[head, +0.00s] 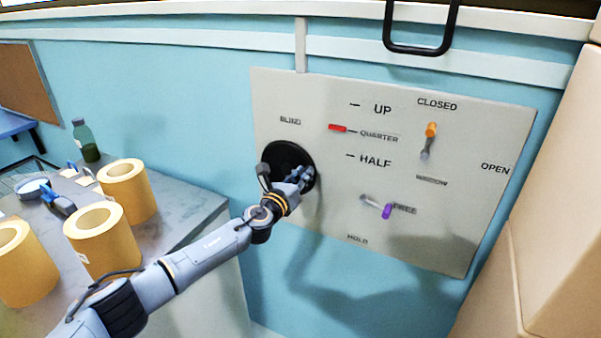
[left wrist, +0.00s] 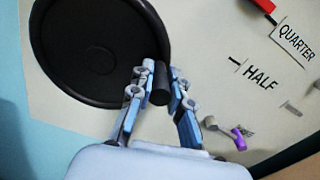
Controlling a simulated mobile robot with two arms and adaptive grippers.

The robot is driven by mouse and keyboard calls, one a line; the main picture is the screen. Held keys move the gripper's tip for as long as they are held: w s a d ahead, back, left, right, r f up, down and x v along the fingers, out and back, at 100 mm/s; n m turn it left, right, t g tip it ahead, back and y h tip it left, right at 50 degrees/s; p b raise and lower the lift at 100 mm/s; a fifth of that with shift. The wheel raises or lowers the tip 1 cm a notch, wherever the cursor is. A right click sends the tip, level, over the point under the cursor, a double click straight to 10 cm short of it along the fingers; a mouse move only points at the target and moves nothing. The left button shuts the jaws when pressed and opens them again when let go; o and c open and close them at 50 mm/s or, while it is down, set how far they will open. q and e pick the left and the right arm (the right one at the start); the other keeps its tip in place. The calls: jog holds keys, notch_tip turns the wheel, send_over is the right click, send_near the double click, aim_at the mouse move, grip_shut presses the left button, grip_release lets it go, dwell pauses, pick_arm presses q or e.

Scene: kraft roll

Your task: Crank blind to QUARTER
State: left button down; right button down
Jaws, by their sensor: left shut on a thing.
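The blind crank is a black disc (head: 283,158) on the left of a pale wall panel (head: 440,250). Its dark knob (left wrist: 161,83) sits at the disc's right edge in the left wrist view. My left gripper (head: 303,178) is shut on this knob, with one finger on each side. A red marker (head: 338,128) stands level with the QUARTER label (head: 378,136), below UP and above HALF. It also shows at the top of the left wrist view (left wrist: 258,6). My right gripper is not in view.
On the panel are an orange-tipped lever (head: 431,130) under CLOSED and a purple-tipped lever (head: 387,211) by FREE. Kraft rolls (head: 126,192) and a green bottle (head: 84,138) stand on the counter at left. Tan boxes (head: 560,200) flank the panel's right side.

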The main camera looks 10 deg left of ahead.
pick_arm(q)
jog(key=shift+s+d+f, duration=0.1)
jog(key=shift+d+f, duration=0.05)
jog(key=shift+f, duration=0.1)
jog(key=c, duration=1.3)
grip_release()
jog(key=shift+r, duration=0.1)
jog(key=shift+s+a, duration=0.25)
jog(key=shift+s, duration=0.05)
jog(key=v, duration=1.1)
jog(key=shift+s, duration=0.15)
